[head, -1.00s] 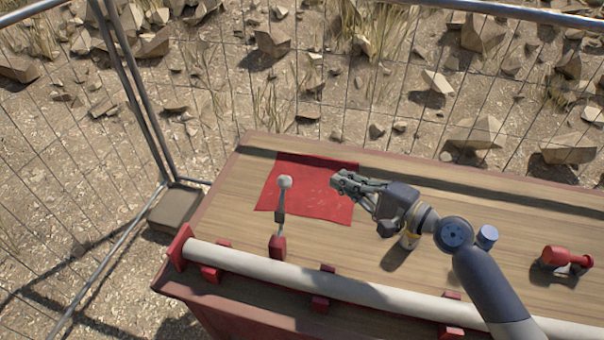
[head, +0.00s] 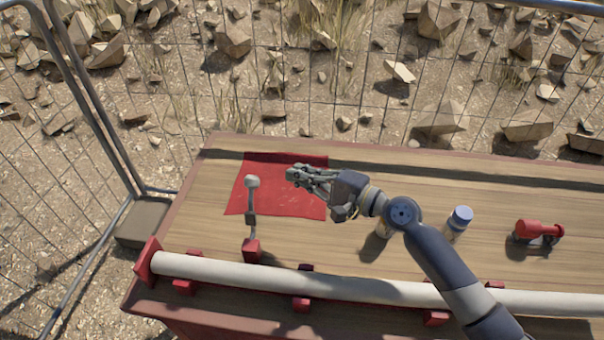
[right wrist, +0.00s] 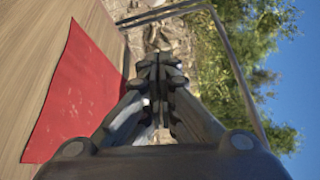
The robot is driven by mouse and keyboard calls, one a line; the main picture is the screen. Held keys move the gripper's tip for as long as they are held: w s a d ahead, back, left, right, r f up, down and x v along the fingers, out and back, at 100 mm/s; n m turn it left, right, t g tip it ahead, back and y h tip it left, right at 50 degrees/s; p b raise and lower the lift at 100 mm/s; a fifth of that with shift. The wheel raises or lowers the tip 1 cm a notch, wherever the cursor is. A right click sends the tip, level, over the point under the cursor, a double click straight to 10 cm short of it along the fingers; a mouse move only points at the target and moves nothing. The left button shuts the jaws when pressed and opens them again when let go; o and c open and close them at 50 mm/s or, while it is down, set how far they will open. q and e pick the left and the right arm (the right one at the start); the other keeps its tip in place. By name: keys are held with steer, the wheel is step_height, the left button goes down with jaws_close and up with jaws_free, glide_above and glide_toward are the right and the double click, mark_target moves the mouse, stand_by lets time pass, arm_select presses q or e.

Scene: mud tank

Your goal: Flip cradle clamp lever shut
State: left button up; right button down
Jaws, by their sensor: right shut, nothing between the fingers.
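The clamp lever (head: 251,215) stands upright from a red block (head: 251,249) at the left end of the wooden bench, with a pale round knob (head: 252,181) on top. A long white pipe (head: 350,288) lies along the bench's front edge in red cradles (head: 301,304). My right gripper (head: 292,174) is shut and empty above the red cloth, to the right of the knob and apart from it. In the right wrist view its fingers (right wrist: 160,72) are together with nothing between them. The lever does not show there. My left gripper is not in view.
A red cloth (head: 285,205) lies flat on the bench (head: 200,215). A blue-capped bottle (head: 457,224) and a red tool (head: 538,230) stand to the right, beyond my right arm. A wire fence (head: 120,135) runs behind and left of the bench.

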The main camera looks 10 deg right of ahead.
steer(key=w+a+p, duration=0.1)
steer(key=a+p, duration=0.2)
steer(key=a, duration=0.3)
steer(key=shift+a+r+p, duration=0.15)
steer(key=shift+a+p, duration=0.1)
steer(key=shift+p, duration=0.1)
steer(key=shift+w, duration=0.1)
